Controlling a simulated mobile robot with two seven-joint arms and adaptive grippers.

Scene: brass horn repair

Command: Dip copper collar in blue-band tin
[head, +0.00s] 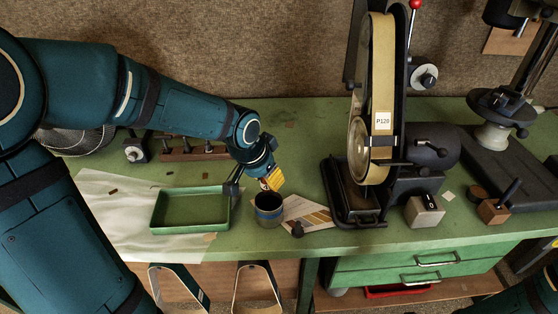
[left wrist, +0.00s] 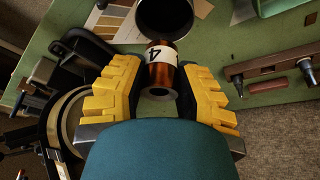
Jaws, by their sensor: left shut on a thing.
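My left gripper (head: 272,181) is above the blue-band tin (head: 268,217), which stands upright and open on the green bench, with a blue band around its dark body. In the left wrist view, the yellow fingers of my left gripper (left wrist: 161,82) are shut on the copper collar (left wrist: 162,76). The collar is a shiny copper tube with a white label marked 4. Its far end overlaps the dark mouth of the tin (left wrist: 165,14) in that view; whether it is inside the rim I cannot tell. In the head view the fingers mostly hide the collar. My right gripper is out of view.
A green tray (head: 190,211) lies left of the tin. The belt sander (head: 378,115) stands farther right. A wooden rack with pegs (head: 195,153) is behind the tray.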

